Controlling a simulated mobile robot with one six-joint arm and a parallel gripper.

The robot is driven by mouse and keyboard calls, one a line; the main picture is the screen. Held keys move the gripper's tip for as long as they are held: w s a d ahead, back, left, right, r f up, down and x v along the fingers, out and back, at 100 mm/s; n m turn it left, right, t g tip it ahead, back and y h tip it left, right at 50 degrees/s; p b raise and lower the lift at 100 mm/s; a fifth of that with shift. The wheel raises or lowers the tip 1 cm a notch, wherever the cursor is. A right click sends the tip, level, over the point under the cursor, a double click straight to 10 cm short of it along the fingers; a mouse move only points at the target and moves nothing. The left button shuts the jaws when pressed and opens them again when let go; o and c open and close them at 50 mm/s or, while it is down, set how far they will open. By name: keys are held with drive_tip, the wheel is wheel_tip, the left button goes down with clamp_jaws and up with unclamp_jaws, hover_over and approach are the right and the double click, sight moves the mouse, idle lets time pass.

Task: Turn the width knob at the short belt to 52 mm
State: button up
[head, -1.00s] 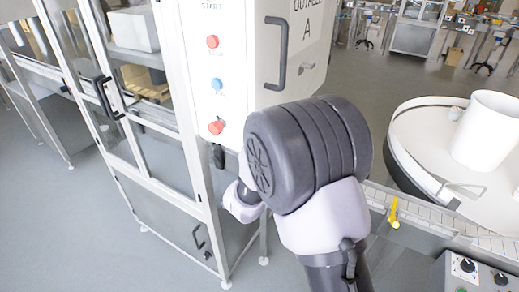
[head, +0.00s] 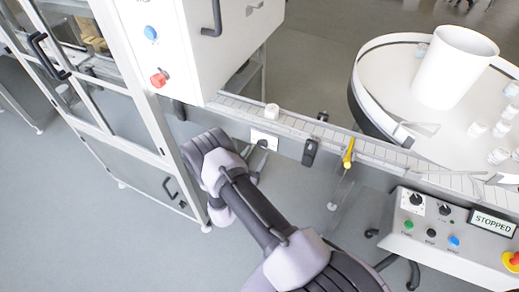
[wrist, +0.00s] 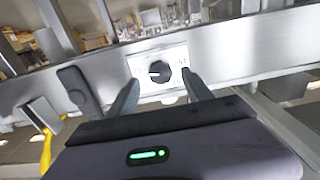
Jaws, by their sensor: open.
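The width knob (wrist: 159,72) is a round black dial on a white plate (wrist: 177,60), fixed to the metal side rail of the short belt, in the wrist view. A pale mark on it points roughly left; the printed scale is too small to read. My gripper (wrist: 160,77) is open, its two fingers on either side of the knob in the picture, apart from it as far as I can tell. In the head view the short belt (head: 330,134) runs from the cabinet to the round table, with a white plate (head: 264,139) on its side. The fingertips are hidden there by my wrist.
A black block (head: 310,152) and a yellow handle (head: 348,153) stick out from the belt's side. A small white jar (head: 271,111) stands on the belt. A control box (head: 440,232) reads "STOPPED". The cabinet (head: 160,60) stands left; open floor lies in front.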

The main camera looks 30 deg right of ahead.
sight(262, 146)
drive_tip(key=x, duration=0.4)
drive_tip(key=shift+w, duration=0.1)
clamp_jaws()
drive_tip(key=shift+n+b, duration=0.3)
drive_tip(key=shift+b, duration=0.1)
drive_tip(key=n+b, duration=0.2)
drive_tip(key=n, duration=0.2)
drive_tip(key=shift+f+n, duration=0.1)
drive_tip(key=shift+n, duration=0.2)
drive_tip(key=n+b, duration=0.2)
drive_tip(key=n, duration=0.4)
drive_tip(key=n+b, duration=0.1)
drive_tip(key=n, duration=0.5)
drive_tip(key=shift+n, duration=0.4)
drive_tip(key=n, duration=0.5)
drive_tip(key=shift+r+n+b, duration=0.2)
drive_tip(key=shift+n+b, duration=0.2)
